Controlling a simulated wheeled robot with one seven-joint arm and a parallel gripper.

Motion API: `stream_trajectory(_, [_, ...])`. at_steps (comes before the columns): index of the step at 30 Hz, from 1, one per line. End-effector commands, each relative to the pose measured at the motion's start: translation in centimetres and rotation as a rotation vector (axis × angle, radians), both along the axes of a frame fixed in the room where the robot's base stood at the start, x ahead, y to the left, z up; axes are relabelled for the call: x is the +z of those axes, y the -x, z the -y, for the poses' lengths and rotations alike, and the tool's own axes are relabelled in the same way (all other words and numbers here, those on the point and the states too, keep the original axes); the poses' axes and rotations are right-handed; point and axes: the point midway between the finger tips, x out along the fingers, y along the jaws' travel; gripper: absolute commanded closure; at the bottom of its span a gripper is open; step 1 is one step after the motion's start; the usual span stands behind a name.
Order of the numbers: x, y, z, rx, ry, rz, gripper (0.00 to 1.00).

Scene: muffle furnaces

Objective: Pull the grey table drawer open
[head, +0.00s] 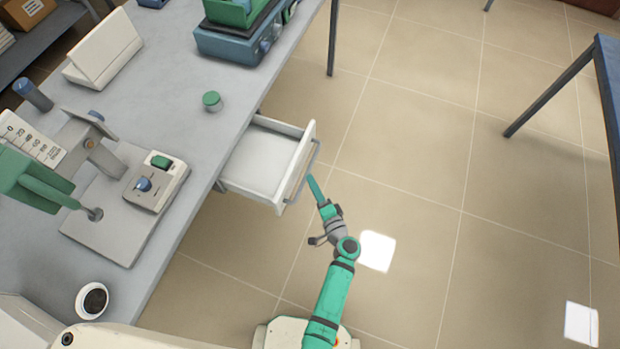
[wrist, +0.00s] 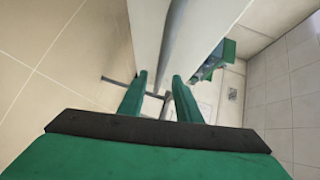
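The grey table drawer (head: 262,163) is pulled out from under the grey table's edge; its inside looks empty. A grey bar handle (head: 303,174) runs along its front. My gripper (head: 311,181) is at the handle's outer side, its fingertips close to the bar's middle. In the wrist view, the two green fingers of my gripper (wrist: 160,78) are apart, and the grey handle (wrist: 176,28) runs down toward the gap between them. Room shows around the bar there, so I see no firm grip. Whether a finger touches the bar is unclear.

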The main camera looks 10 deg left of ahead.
Motion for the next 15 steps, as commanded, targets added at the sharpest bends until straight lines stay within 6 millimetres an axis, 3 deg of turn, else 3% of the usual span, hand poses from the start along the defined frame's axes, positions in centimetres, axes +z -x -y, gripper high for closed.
stream_trajectory(7, [0.6, 3.9, 2.3, -0.001, 0.001, -0.001, 0.69])
stream_trajectory(15, [0.9, 5.9, 3.4, 0.002, 0.001, -0.001, 0.69])
